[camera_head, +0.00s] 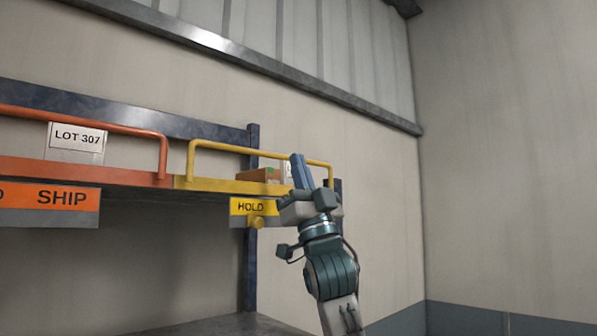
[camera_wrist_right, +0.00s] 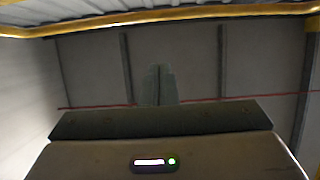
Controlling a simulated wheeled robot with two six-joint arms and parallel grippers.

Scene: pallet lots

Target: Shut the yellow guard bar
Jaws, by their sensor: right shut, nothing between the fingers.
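The yellow guard bar (camera_head: 245,149) stands above the yellow shelf edge (camera_head: 215,186) in the head view, with its left end post visible and its right end beyond my gripper. In the wrist view the yellow bar (camera_wrist_right: 180,16) runs across the top of the picture. My right gripper (camera_head: 297,158) points up and overlaps the right part of the bar in the head view; I cannot tell whether it touches. Its fingers (camera_wrist_right: 158,70) are shut with nothing between them, below the bar in the wrist picture. My left gripper is not in view.
A brown box (camera_head: 258,175) sits behind the bar. To the left are an orange bar (camera_head: 100,120), a LOT 307 card (camera_head: 78,137) and a SHIP sign (camera_head: 60,197). Right of the rack looks clear.

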